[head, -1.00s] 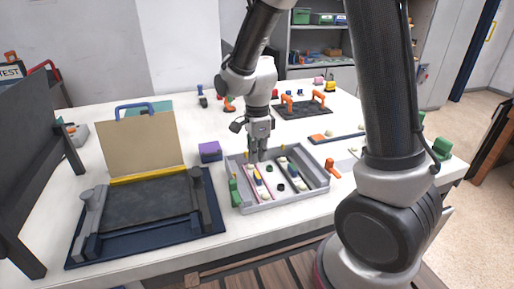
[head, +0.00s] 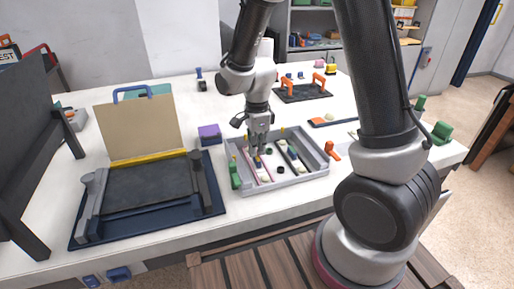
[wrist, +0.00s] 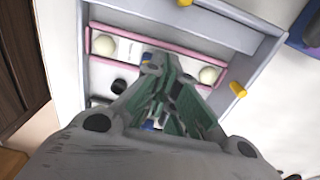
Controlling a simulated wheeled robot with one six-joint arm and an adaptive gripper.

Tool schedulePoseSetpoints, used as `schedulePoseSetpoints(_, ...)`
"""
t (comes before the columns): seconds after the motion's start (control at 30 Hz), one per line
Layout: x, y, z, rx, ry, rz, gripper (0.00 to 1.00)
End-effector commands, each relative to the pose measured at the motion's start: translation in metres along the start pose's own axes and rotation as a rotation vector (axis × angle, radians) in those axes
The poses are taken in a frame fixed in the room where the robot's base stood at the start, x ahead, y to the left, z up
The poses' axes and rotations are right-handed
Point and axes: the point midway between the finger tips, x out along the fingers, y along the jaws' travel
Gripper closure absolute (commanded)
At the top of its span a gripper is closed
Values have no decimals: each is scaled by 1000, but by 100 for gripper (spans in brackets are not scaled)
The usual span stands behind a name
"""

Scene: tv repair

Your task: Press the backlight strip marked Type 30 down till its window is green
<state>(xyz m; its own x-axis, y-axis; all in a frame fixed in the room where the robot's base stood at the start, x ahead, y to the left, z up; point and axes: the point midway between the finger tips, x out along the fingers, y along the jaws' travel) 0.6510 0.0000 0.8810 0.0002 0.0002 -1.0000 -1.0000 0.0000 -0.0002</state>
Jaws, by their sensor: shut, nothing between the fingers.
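A grey tray (head: 303,185) holds two backlight strips, one edged in pink (head: 267,178) and one edged in dark (head: 288,150). My gripper (head: 258,154) is shut and empty, pointing down over the pink-edged strip. In the wrist view the fingertips (wrist: 164,66) overlap the middle of the pink-edged strip (wrist: 180,48), between its two pale domes. I cannot tell whether they touch it. A small white label shows left of the fingertips, but its print is too blurred to read. The gripper hides the middle of the strip, and no window colour shows clearly.
A green block (head: 235,176) stands at the tray's left wall, with a purple box (head: 209,134) behind it. A dark blue fixture with a raised beige panel (head: 139,131) stands left. An orange clamp (head: 333,150) is right of the tray. Yellow pegs stick up at the tray's rim.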

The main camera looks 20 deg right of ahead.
Motion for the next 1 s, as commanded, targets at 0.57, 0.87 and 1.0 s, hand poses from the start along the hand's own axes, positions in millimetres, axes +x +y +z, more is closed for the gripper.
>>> schedulePoseSetpoints(0.57,9,0,0,0,1,2,100)
schedulePoseSetpoints(0.87,13,0,0,0,0,0,100)
schedulePoseSetpoints(1.0,13,0,0,0,0,1,100)
